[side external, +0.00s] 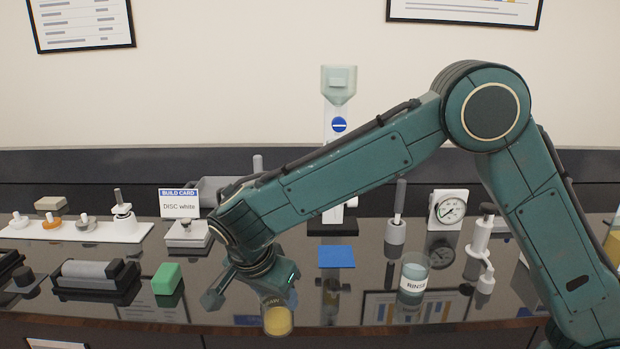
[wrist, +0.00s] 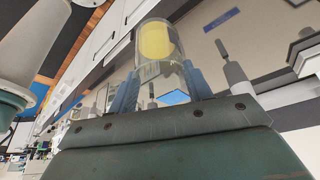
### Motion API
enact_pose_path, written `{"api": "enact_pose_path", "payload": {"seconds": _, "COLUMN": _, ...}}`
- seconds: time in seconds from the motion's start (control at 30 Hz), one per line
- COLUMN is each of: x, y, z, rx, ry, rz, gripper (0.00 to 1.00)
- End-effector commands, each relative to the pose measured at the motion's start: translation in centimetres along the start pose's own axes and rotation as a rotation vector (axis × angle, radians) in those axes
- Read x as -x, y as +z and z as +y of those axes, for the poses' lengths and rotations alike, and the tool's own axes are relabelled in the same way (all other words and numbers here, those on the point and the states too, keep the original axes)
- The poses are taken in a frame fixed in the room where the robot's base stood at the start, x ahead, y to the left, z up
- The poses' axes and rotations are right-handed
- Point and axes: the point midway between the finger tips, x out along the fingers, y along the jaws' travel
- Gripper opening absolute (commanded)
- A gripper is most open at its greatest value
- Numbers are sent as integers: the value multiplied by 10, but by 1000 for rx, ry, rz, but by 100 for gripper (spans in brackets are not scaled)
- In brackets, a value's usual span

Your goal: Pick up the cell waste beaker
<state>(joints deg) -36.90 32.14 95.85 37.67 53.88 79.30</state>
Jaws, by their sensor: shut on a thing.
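A clear beaker with yellow liquid (side external: 278,321) shows below my gripper (side external: 268,292) in the side view, at the front of the dark bench. Its label is partly covered, so I cannot read it fully. In the wrist view the same beaker (wrist: 157,42) sits between the two blue-grey fingers of my gripper (wrist: 158,86), which are shut on it. The beaker's lower end overlaps the bench's front edge in the side view. I cannot tell its exact height above the bench.
A beaker marked RINSE (side external: 413,279) stands to the right. A blue pad (side external: 336,257) lies behind. A green block (side external: 167,279) and a dark roller fixture (side external: 95,277) are to the left. A gauge (side external: 448,209) and a white hand pump (side external: 481,245) stand further right.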

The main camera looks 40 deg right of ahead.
Motion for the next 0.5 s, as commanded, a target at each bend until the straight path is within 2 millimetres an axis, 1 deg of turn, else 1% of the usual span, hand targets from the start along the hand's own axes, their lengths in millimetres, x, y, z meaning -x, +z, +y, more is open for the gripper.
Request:
{"api": "enact_pose_path", "payload": {"seconds": 0.03, "x": 4, "y": 10, "z": -1, "rx": 3, "ry": -1, "rz": 0, "gripper": 9}}
{"api": "enact_pose_path", "payload": {"seconds": 0.2, "x": 13, "y": 32, "z": 0, "rx": 1, "ry": -1, "rz": 0, "gripper": 9}}
{"api": "enact_pose_path", "payload": {"seconds": 0.33, "x": 17, "y": 42, "z": 0, "rx": 1, "ry": -1, "rz": 0, "gripper": 9}}
{"api": "enact_pose_path", "payload": {"seconds": 0.5, "x": 20, "y": 47, "z": 0, "rx": -1, "ry": 0, "rz": 0, "gripper": 9}}
